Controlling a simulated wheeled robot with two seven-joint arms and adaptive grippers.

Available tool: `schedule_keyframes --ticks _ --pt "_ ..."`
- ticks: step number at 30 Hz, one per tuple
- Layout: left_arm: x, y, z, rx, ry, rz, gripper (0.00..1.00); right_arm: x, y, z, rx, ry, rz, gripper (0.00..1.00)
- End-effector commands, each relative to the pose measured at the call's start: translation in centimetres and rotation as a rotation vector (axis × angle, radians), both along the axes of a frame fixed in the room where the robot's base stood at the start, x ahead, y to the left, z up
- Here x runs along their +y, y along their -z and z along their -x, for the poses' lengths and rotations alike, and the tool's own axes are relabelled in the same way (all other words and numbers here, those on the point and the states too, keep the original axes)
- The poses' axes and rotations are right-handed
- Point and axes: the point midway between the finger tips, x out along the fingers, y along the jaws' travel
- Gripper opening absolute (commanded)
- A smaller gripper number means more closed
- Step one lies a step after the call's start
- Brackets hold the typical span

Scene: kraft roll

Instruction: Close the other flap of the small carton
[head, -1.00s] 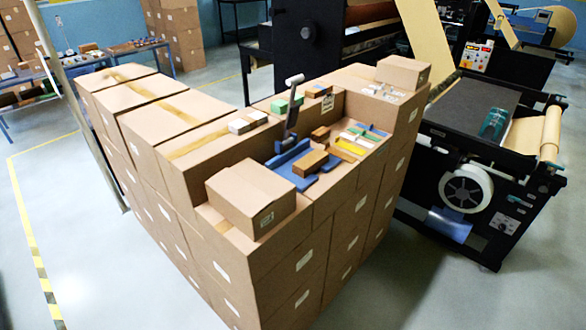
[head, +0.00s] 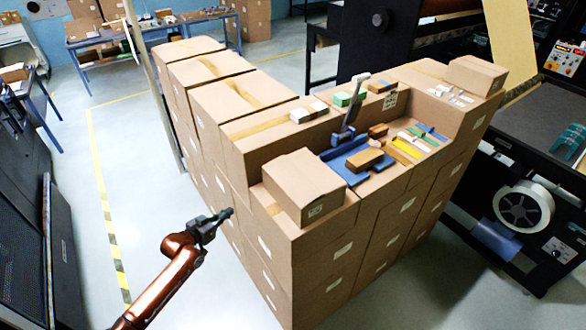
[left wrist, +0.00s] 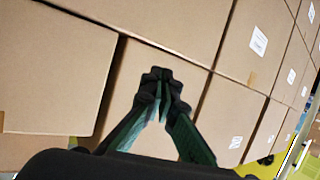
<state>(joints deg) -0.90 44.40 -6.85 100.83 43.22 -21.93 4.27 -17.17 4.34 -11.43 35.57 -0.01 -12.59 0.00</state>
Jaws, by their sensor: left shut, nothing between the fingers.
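A small closed-looking brown carton (head: 303,185) with a label sits on the near corner of the stack of large cartons. No raised flap shows on it in the head view. A similar small carton (head: 478,75) sits at the far right end of the stack. I cannot tell which of the two the task names. My left gripper (head: 228,214) is shut and empty, left of the near small carton and beside the stack's side wall. In the left wrist view its fingertips (left wrist: 162,76) meet in front of large carton faces. My right gripper is not in view.
The large carton stack (head: 334,262) fills the middle. On its lower step lie a blue tray (head: 336,172), a small tan block (head: 362,160), a grey upright tool (head: 347,117) and several coloured pieces. A black machine (head: 510,185) stands right. Floor is free at left.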

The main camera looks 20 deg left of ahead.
Motion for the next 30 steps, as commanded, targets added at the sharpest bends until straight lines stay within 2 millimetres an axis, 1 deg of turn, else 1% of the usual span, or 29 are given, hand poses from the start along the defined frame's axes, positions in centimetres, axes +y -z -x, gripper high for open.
schedule_keyframes --ticks 1,2,3,5,6,9,10,12,13,15,17,20,22,30 --pt "-2.3 -6.3 -0.9 -0.058 0.063 0.004 0.0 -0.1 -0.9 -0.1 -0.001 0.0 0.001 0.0" --pt "-3.8 -9.4 -1.1 -0.086 0.099 0.012 0.0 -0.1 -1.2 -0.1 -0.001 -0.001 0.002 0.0" --pt "-5.9 -13.1 -1.0 -0.118 0.148 0.019 0.0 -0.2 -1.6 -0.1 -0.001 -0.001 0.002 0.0" --pt "-8.9 -18.1 -0.6 -0.156 0.221 0.028 0.0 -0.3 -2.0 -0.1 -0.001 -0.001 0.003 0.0" --pt "-10.9 -20.9 0.0 -0.177 0.266 0.032 0.0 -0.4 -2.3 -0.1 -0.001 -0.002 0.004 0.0" --pt "-15.1 -26.0 1.8 -0.208 0.364 0.036 0.0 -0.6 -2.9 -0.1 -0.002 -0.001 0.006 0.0" --pt "-16.1 -27.0 2.4 -0.213 0.388 0.039 0.0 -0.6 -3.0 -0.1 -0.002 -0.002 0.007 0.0" --pt "-17.9 -28.8 3.4 -0.223 0.431 0.038 0.0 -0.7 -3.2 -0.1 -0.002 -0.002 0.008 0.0" --pt "-18.4 -29.3 3.7 -0.226 0.443 0.038 0.0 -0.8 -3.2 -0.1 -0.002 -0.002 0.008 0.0" --pt "-19.3 -30.0 4.1 -0.23 0.462 0.04 0.0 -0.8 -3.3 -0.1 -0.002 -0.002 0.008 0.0" --pt "-19.8 -30.2 4.0 -0.231 0.468 0.041 0.0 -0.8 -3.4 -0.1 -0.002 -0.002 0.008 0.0" --pt "-20.5 -30.2 3.2 -0.232 0.468 0.043 0.0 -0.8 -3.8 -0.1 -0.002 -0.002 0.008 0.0" --pt "-21.3 -30.2 2.3 -0.234 0.469 0.044 0.0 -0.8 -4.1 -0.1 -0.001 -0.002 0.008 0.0" --pt "-24.6 -29.5 -2.2 -0.232 0.467 0.044 0.0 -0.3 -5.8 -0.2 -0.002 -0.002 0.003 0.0"
